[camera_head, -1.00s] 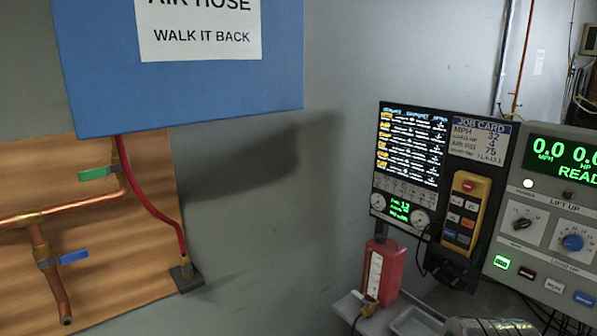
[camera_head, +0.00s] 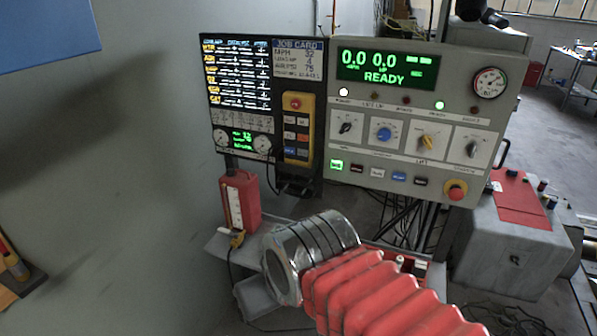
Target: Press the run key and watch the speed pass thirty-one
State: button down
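The control console (camera_head: 410,120) faces me right of centre. Its green display (camera_head: 386,66) reads 0.0 MPH, 0.0 and READY. A bright green lit key (camera_head: 336,165) sits at the left end of the console's bottom key row; its label is too small to read, so I cannot tell for sure that it is the run key. Beside it are a dark red key (camera_head: 357,169), a pale key (camera_head: 377,173), a blue key (camera_head: 399,176) and a dark key (camera_head: 420,181). My gripper is not in view.
A job card (camera_head: 298,60) showing MPH 32 and a yellow pendant (camera_head: 298,127) hang left of the console. A red emergency button (camera_head: 455,190) is lower right.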

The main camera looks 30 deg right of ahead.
aim_at(375, 172)
jog(key=z, duration=1.4)
